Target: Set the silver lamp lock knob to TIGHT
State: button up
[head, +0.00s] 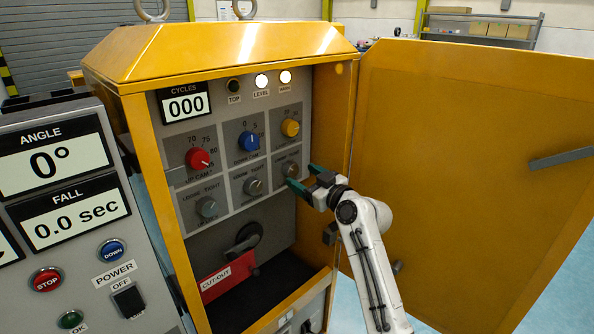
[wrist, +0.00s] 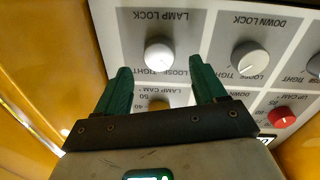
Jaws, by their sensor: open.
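The silver lamp lock knob (wrist: 159,55) sits on the grey panel at the upper middle of the wrist view, which is upside down. Its LOOSE and TIGHT labels lie just below it there; I cannot tell which one its pointer faces. In the head view the knob (head: 290,168) is the rightmost of the lower row of silver knobs. My gripper (wrist: 161,70) is open, its two green fingers on either side of the knob's line and apart from it. In the head view my gripper (head: 304,178) is just right of and below the knob, near the panel.
The silver down lock knob (wrist: 250,58) is beside the lamp lock, with another silver knob (head: 206,206) farther left. Red (head: 198,158), blue (head: 249,141) and yellow (head: 290,127) knobs sit above. The open yellow door (head: 450,150) stands close on the right.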

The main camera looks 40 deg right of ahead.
aim_at(293, 171)
jog(key=shift+w, duration=1.85)
jog(key=c, duration=1.1)
jog(key=shift+o, duration=0.2)
